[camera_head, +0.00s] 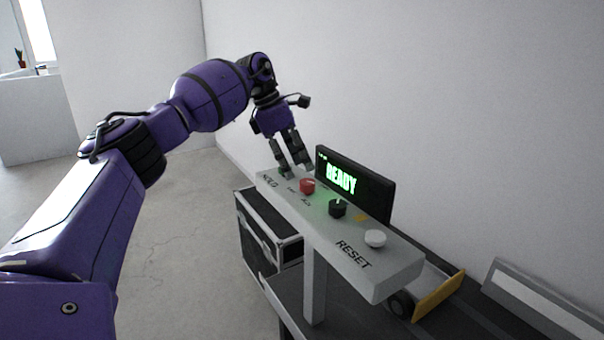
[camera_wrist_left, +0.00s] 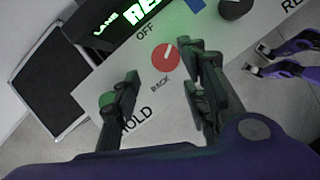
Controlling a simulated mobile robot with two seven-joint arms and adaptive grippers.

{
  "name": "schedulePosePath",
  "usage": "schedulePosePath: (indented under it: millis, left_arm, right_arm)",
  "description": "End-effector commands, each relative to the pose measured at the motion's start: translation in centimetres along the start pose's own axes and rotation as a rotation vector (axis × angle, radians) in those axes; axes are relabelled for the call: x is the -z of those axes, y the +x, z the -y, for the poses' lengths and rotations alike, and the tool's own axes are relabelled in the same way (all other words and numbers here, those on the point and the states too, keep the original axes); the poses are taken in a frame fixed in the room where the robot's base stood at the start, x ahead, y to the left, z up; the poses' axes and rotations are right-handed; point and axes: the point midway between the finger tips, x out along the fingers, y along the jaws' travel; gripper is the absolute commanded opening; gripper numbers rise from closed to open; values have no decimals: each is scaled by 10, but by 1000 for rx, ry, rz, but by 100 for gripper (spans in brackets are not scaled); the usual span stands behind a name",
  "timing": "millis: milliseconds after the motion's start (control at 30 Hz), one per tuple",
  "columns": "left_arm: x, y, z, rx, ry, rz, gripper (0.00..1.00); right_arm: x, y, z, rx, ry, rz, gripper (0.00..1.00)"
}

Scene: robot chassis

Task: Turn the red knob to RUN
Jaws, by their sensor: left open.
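The red knob (camera_head: 307,186) stands on the grey panel (camera_head: 398,272), towards its far end. In the left wrist view the red knob (camera_wrist_left: 165,57) has a short white mark pointing up and slightly right, with OFF and BACK printed beside it. I cannot make out a RUN label. My left gripper (camera_head: 298,172) is low over the panel's HOLD end, just beyond the knob. It is open, and in the left wrist view its fingers (camera_wrist_left: 160,93) are apart with the knob ahead of the gap, apparently not touching it.
A dark screen (camera_head: 358,186) reading READY stands behind the knobs. A black knob (camera_head: 337,208) and a white button (camera_head: 375,239) sit nearer on the panel. A green button (camera_wrist_left: 107,99) is by a left fingertip. A black case (camera_head: 268,234) stands below, left of the panel.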

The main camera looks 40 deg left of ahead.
Motion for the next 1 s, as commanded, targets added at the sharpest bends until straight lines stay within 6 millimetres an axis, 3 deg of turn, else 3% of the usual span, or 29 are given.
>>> schedulePosePath:
  millis: [200,400,1000]
  left_arm:
    - [0,-45,-1,-3,-2,2,41]
    - [0,-66,-2,-3,0,2,41]
    - [1,-70,-2,-2,-1,1,41]
  right_arm:
    - [0,0,0,0,1,0,40]
    - [0,0,0,0,1,0,40]
    - [1,0,0,0,2,-2,40]
